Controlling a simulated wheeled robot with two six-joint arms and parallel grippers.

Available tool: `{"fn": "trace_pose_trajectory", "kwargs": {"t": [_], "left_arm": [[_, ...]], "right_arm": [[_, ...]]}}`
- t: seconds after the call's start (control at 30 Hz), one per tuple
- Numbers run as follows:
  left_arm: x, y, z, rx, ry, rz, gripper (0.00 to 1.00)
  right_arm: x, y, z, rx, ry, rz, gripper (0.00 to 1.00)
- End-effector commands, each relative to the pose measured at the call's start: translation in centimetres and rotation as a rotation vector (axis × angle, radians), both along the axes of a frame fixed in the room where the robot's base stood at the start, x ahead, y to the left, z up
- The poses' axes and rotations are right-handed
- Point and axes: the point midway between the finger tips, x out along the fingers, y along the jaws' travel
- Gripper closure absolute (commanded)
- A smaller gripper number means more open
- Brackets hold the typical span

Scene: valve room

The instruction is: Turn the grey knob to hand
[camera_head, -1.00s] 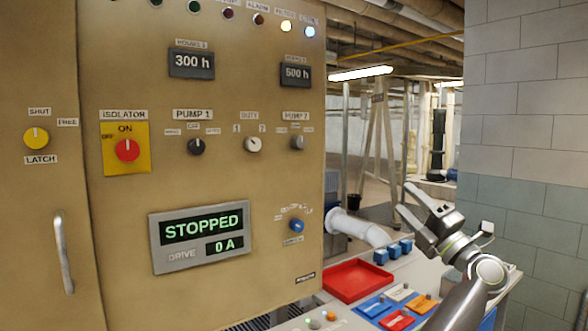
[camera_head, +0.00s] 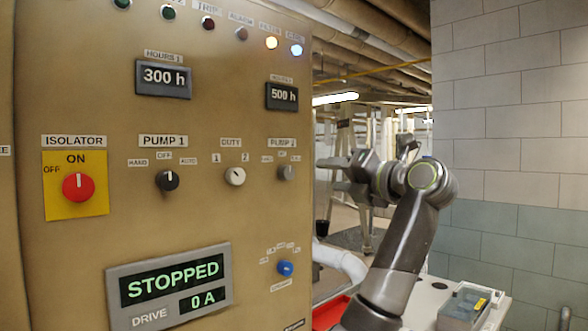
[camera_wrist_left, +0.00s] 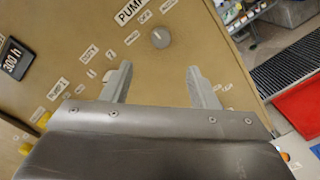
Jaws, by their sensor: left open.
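The grey knob (camera_head: 287,173) is on the tan panel under the PUMP 2 label, at the panel's right side. Small labels surround it, too small to read surely; its pointer looks roughly upward. In the left wrist view the grey knob (camera_wrist_left: 160,37) is beyond the fingertips, between their lines. My left gripper (camera_head: 325,175) is right of the knob with its fingers toward the panel. In the wrist view the left gripper (camera_wrist_left: 160,68) is open and empty, apart from the knob. My right gripper is not in view.
A white DUTY knob (camera_head: 235,176) and a black PUMP 1 knob (camera_head: 167,180) are left of the grey knob. A blue knob (camera_head: 286,267) is below it. The red isolator (camera_head: 78,186) is far left. A red tray (camera_head: 328,312) is low at the panel's right.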

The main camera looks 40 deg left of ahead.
Motion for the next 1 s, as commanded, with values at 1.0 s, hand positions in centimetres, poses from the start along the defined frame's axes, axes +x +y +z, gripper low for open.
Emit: {"fn": "trace_pose_trajectory", "kwargs": {"t": [1.0], "left_arm": [[1.5,12.3,0.0,0.002,0.001,0.0,0.46]], "right_arm": [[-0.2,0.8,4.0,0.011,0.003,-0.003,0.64]]}}
